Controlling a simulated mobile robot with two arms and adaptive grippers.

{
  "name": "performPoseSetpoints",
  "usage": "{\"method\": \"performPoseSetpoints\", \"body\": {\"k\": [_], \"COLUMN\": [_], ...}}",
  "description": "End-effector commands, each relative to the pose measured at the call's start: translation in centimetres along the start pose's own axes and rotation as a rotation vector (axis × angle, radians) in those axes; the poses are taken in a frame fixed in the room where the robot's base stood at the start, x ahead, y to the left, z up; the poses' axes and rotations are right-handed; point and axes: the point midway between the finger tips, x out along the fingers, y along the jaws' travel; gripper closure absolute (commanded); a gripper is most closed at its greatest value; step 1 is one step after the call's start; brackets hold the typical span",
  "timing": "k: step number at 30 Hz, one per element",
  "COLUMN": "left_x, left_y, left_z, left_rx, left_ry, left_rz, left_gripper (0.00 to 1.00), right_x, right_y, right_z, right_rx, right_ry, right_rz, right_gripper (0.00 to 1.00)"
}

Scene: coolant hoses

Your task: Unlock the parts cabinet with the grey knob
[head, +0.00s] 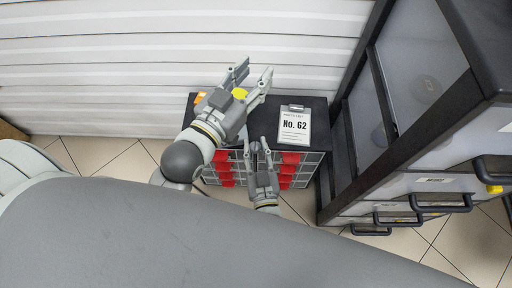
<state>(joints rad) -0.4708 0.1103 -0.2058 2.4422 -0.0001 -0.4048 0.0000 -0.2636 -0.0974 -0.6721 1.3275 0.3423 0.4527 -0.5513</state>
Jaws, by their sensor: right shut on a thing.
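The parts cabinet (318,142) is a low unit with a dark top and rows of red-fronted drawers (290,158), standing against the white slatted wall. My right gripper (258,147) is at the upper front edge of the cabinet, between the red drawer columns. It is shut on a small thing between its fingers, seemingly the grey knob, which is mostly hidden. My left gripper (256,70) is open above the cabinet's back edge, its fingers pointing toward the wall. Nothing shows between its fingers.
A clipboard reading "No. 62" (293,125) lies on the cabinet top. A yellow item (239,93) and an orange item (200,97) show beside my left gripper. A tall dark-framed cabinet (420,150) with black handles stands close on the right. Tiled floor lies in front.

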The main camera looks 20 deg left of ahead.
Motion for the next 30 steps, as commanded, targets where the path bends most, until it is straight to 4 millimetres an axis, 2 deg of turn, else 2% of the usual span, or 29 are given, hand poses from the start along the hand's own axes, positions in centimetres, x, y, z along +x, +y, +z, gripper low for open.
{"method": "performPoseSetpoints", "body": {"k": [9, 10, 14, 15, 25, 30], "left_x": [0.0, 0.0, 0.0, 0.0, 0.0, 0.0], "left_y": [0.0, 0.0, 0.0, 0.0, -0.1, 0.0], "left_z": [0.0, 0.0, 0.0, 0.0, 0.1, 0.0], "left_rx": [0.0, 0.0, 0.0, 0.0, 0.001, 0.001], "left_ry": [-0.001, 0.0, 0.0, 0.0, 0.0, 0.0], "left_rz": [0.0, 0.0, 0.0, 0.0, -0.001, 0.0], "left_gripper": [0.6, 0.6, 0.6, 0.6, 0.6, 0.6], "right_x": [0.0, 0.0, 0.0, 0.0, -0.3, -2.4], "right_y": [0.0, 0.0, 0.0, 0.0, 0.0, 0.0], "right_z": [0.1, 0.0, 0.0, 0.0, 0.0, 0.1], "right_rx": [0.001, 0.001, 0.001, 0.001, 0.0, 0.001], "right_ry": [-0.001, -0.001, -0.001, -0.001, -0.001, -0.003], "right_rz": [0.0, 0.0, 0.0, 0.0, 0.0, 0.0], "right_gripper": [0.94, 0.66, 0.5, 0.48, 0.48, 0.48]}}
